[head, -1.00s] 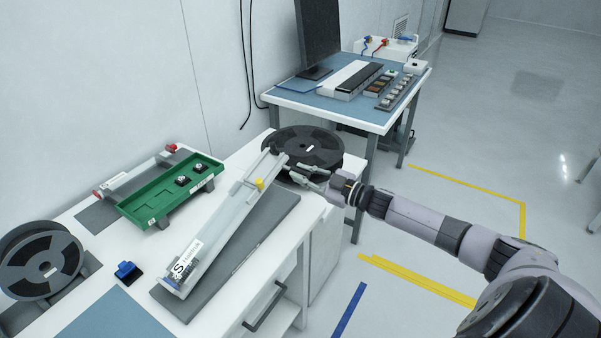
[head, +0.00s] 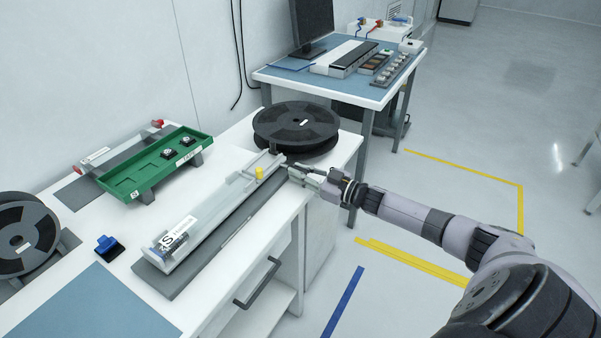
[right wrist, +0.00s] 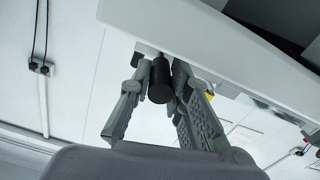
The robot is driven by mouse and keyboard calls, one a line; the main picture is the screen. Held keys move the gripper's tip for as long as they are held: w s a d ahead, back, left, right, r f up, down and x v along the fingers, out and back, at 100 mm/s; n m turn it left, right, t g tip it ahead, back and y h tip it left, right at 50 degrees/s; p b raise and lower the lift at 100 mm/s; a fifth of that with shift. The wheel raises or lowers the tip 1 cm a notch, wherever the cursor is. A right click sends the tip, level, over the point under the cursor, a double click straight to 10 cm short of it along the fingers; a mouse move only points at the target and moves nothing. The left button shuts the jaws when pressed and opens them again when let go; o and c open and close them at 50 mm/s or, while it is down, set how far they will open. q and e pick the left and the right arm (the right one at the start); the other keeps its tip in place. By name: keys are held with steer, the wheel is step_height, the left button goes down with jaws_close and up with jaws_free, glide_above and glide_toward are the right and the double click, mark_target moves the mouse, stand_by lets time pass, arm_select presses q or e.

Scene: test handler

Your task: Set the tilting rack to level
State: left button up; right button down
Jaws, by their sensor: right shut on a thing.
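The tilting rack (head: 218,212) is a long pale rail with a label at its near end and a yellow knob (head: 259,173) near its far end. It lies low and roughly parallel over its dark grey base (head: 178,284) on the white bench; I cannot tell if it is exactly level. My right gripper (head: 291,169) is at the rack's far end. In the right wrist view, its fingers (right wrist: 160,75) are shut on a black cylindrical handle (right wrist: 161,82) under the rack's pale beam (right wrist: 215,48). My left gripper is not in view.
A black reel (head: 296,124) lies behind the rack's far end. A green tray (head: 125,187) with small black parts stands to its left. A blue clip-like piece (head: 107,244) and another reel (head: 22,237) are at the near left. Floor right of the bench is clear.

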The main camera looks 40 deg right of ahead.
steer(key=shift+s+a+f, duration=0.15)
steer(key=shift+s+f, duration=0.05)
steer(key=shift+f, duration=0.4)
steer(key=c, duration=1.7)
jaws_free()
steer(key=shift+f, duration=0.1)
steer(key=shift+o, duration=1.1)
steer(key=shift+w, duration=0.1)
steer(key=shift+r, duration=0.3)
steer(key=v, duration=1.2)
steer(key=shift+f, duration=0.15)
